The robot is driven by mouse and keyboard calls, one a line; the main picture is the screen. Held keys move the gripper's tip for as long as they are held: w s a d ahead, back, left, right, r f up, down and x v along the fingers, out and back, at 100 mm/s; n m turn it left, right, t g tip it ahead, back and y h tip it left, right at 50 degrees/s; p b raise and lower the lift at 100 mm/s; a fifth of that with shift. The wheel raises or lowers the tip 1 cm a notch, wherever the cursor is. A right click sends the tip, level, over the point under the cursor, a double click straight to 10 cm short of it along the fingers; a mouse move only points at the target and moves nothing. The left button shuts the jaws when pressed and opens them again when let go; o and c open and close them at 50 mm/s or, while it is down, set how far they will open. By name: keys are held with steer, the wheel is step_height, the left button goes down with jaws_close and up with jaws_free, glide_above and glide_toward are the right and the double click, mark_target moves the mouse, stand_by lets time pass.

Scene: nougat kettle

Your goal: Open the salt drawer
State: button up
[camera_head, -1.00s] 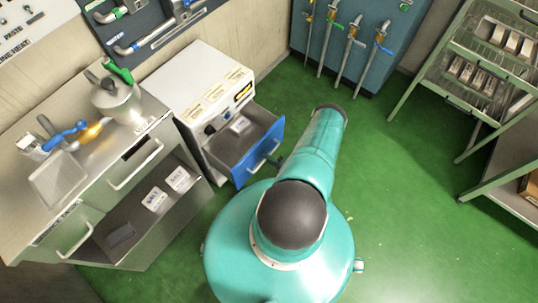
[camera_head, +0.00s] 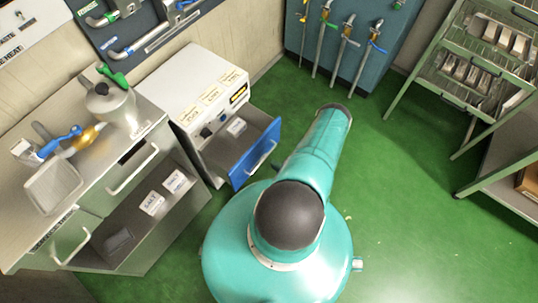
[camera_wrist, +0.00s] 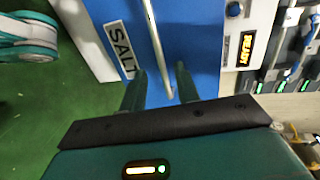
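The salt drawer's blue front (camera_head: 255,154) is pulled well out of the white cabinet (camera_head: 197,85) in the head view. A small labelled packet (camera_head: 236,127) lies inside it. In the wrist view the blue front (camera_wrist: 190,35) carries a SALT label (camera_wrist: 119,48) and a long silver bar handle (camera_wrist: 156,45). My gripper (camera_wrist: 160,75) is open, with one finger on each side of the handle's line; neither finger visibly touches it. In the head view my gripper is mostly hidden behind my teal arm, and the handle (camera_head: 262,158) shows clear of it.
A metal counter (camera_head: 150,112) with a kettle (camera_head: 110,102) and a wire basket (camera_head: 52,185) stands left of the cabinet. Hoses hang on a blue panel (camera_head: 345,35) behind. A green rack (camera_head: 470,70) stands at right. Green floor (camera_head: 420,190) is clear between.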

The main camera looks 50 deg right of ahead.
steer(key=v, duration=0.7)
steer(key=shift+s, duration=0.35)
